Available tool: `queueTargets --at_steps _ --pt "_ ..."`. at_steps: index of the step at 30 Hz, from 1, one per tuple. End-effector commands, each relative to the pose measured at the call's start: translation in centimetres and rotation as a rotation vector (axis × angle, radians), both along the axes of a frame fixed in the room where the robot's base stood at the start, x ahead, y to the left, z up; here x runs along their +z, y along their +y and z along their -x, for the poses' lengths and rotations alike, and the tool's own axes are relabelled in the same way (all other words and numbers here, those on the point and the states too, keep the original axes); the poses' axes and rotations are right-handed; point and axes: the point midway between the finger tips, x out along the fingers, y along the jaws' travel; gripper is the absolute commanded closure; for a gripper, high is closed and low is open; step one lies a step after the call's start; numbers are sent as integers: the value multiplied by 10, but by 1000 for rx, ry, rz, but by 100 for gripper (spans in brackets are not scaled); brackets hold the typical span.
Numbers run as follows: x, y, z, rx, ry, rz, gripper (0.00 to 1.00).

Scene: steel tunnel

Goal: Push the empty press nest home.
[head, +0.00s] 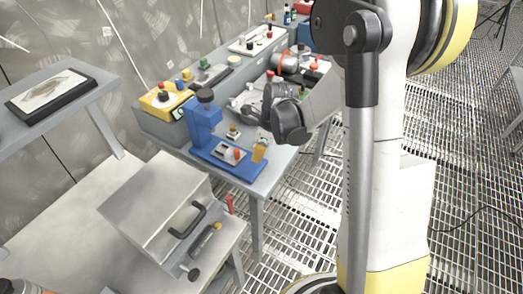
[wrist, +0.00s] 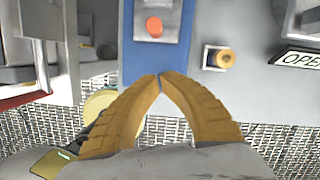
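The blue press (head: 203,122) stands upright on the grey bench, with a black knob on top. On its blue base, toward the bench's front edge, lies the grey nest plate (head: 228,152) with a round orange-red piece on it. In the wrist view the nest plate (wrist: 170,30) is at top centre, on the blue base. My gripper (wrist: 159,77) has its tan fingers together at the tips, with nothing seen between them. The tips are just below the plate in that view, over the blue base's end. The head view shows my gripper (head: 259,158) beside the base's front end.
A small square holder with a brown round part (wrist: 219,57) is right of the base. A yellow control box (head: 163,103) stands behind the press. A grey metal box with a handle (head: 155,200) is on a lower table in front. Grating floor lies beyond the bench edge.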

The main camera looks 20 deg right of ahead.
Motion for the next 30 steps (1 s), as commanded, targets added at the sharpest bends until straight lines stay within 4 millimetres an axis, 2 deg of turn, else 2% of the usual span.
queueTargets --at_steps 1,7,22,30 --pt "-7 5 -4 2 0 0 100" --pt "-4 26 -20 2 0 0 100" --pt "-2 32 -26 0 0 0 100" --pt "-2 51 -52 2 0 0 100"
